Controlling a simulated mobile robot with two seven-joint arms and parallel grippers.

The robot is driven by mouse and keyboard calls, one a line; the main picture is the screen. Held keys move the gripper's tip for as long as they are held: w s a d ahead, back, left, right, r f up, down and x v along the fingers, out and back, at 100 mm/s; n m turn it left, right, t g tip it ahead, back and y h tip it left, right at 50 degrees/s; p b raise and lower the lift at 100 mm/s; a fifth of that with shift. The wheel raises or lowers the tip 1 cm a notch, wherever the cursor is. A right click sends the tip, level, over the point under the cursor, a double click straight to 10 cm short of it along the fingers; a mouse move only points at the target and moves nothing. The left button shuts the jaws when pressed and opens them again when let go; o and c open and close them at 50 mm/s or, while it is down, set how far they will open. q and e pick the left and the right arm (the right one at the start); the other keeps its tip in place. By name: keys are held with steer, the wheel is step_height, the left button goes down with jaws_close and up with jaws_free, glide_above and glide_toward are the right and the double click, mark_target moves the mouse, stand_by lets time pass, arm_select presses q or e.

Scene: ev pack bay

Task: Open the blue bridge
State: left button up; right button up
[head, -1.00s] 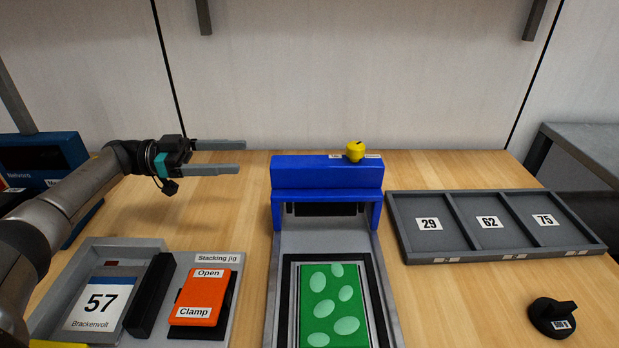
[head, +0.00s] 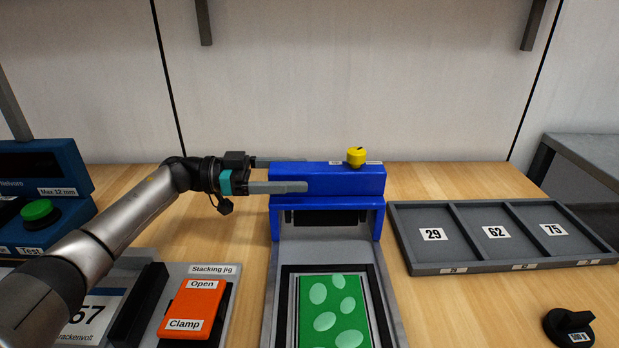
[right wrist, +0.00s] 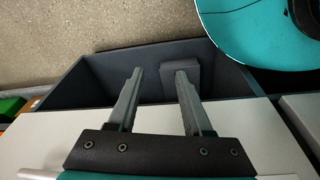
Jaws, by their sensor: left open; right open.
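The blue bridge (head: 325,208) spans the back of a grey bed in the middle of the table in the head view. A yellow knob (head: 356,157) sits on its top, between two small labels too small to read. A green spotted block (head: 334,311) lies in the bed in front of the bridge. My left gripper (head: 290,174) is open and empty at the left end of the bridge, one finger overlapping the bridge's front in the picture. I cannot tell whether it touches. My right gripper (right wrist: 156,75) is open in the right wrist view, above a dark open bin (right wrist: 85,85).
An orange Open/Clamp rocker (head: 195,305) on the stacking jig stands front left. A blue box with a green button (head: 38,211) is at the far left. A tray marked 29, 62, 75 (head: 470,268) and a black knob (head: 568,325) are at the right.

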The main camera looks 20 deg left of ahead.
mark_target(309, 174)
arm_select(q)
steer(key=shift+x, duration=1.65)
jaws_close()
